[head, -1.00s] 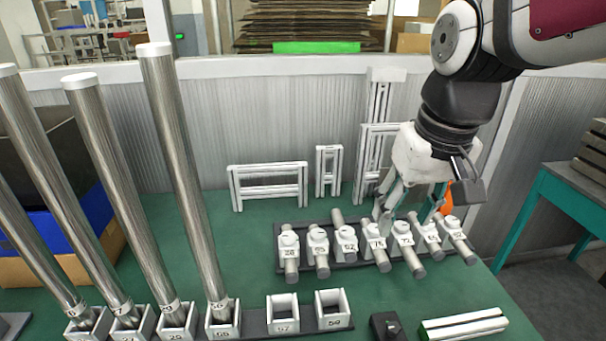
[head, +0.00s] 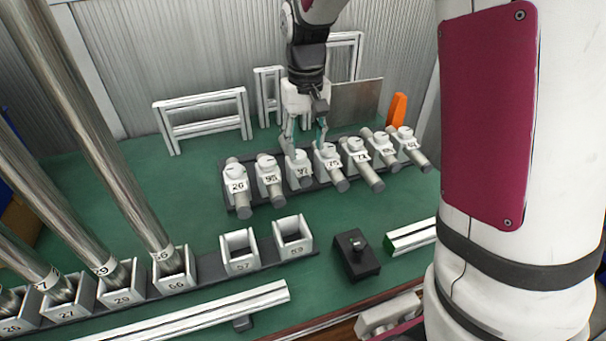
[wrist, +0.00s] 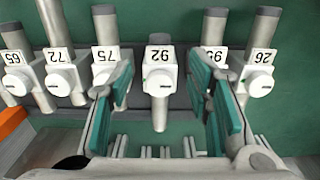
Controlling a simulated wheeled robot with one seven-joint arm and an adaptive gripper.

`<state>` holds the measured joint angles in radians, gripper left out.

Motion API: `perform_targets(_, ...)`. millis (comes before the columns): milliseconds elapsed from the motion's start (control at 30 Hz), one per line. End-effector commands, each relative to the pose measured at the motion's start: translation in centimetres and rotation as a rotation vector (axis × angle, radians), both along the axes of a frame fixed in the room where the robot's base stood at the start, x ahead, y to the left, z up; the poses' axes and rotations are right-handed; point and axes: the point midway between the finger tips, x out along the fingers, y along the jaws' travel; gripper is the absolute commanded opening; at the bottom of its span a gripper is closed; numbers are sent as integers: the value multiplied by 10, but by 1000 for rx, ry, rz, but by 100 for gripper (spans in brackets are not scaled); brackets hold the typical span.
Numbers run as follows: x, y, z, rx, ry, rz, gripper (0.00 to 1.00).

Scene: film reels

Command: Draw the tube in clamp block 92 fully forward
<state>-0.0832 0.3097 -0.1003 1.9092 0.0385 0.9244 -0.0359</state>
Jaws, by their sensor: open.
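Clamp block 92 (head: 300,172) is a white block with a round knob, third from the left in the row. In the wrist view it (wrist: 160,78) sits at the centre. Its tube (wrist: 160,115) sticks out at the rear, and only a short dark front end (wrist: 159,39) shows past the front. My gripper (head: 304,147) is open, above and behind block 92. In the wrist view the fingers (wrist: 166,105) straddle the tube's rear part with gaps on both sides. In the head view that rear part is hidden.
Neighbouring blocks 95 (head: 267,172) and 75 (head: 328,161) stand close on either side, their tubes reaching further forward. An orange object (head: 397,108) stands behind the row's right end. Tall tubes (head: 80,120) stand in sockets at left. Empty sockets 57 (head: 240,262) and 53 (head: 294,243) are in front.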

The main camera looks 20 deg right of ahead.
Motion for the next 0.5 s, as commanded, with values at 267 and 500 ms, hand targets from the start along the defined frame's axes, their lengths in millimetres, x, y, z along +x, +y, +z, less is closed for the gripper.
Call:
perform_targets(267, -1, 0, -58, 0, 4, -1, 46)
perform_targets(500, 0, 0, -92, 0, 3, -1, 46)
